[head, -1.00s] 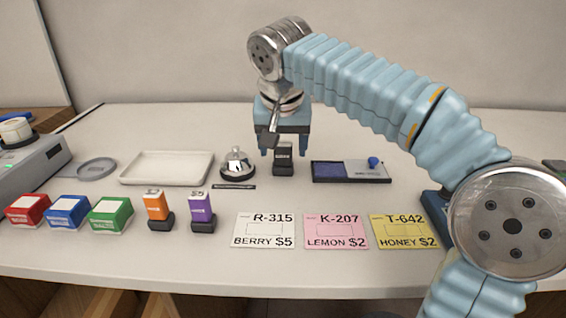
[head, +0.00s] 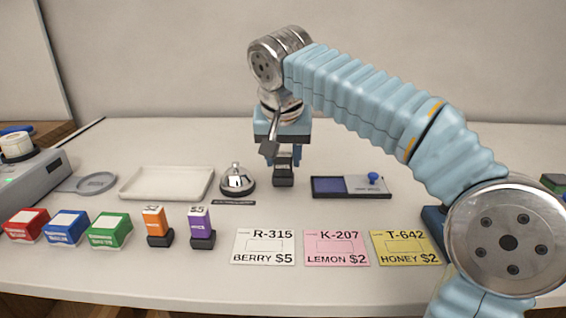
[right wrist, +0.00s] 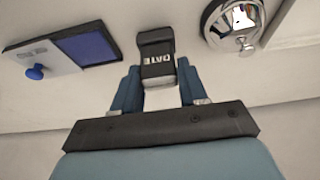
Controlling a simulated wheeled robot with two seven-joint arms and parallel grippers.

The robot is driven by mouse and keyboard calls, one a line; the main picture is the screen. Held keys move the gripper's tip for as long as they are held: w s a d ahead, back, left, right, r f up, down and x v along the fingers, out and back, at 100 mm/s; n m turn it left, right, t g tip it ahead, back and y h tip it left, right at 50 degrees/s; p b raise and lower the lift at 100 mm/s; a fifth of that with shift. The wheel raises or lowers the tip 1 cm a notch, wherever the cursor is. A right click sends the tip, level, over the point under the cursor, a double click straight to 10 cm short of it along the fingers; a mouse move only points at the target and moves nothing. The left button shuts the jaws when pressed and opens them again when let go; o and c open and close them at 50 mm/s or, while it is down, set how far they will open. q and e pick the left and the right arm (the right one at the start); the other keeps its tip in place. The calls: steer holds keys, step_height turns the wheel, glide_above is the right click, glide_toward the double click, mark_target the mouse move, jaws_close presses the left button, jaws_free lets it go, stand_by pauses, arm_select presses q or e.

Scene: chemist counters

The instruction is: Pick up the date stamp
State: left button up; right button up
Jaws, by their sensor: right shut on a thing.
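The date stamp (head: 283,176) is a small dark block between the bell and the ink pad in the head view. In the right wrist view the date stamp (right wrist: 157,60) shows the word DATE on its side. My right gripper (head: 283,158) points down over it, and its fingers are closed on the stamp's upper part. In the right wrist view the right gripper (right wrist: 157,88) has one blue finger on each side of the stamp. The stamp looks upright on or very near the counter; I cannot tell if it is clear of it. My left gripper is not in view.
A silver bell (head: 237,180) stands close left of the stamp, and an ink pad (head: 330,187) lies close right. A white tray (head: 135,183), an orange stamp (head: 154,221), a purple stamp (head: 201,224) and three cards, including a pink card (head: 336,262), lie around on the counter.

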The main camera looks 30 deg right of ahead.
steer(key=s+a+r, duration=0.2)
steer(key=s+r, duration=1)
steer(key=s, duration=0.1)
steer(key=shift+s+a, duration=0.35)
steer(key=shift+s, duration=0.05)
steer(key=shift+f, duration=0.1)
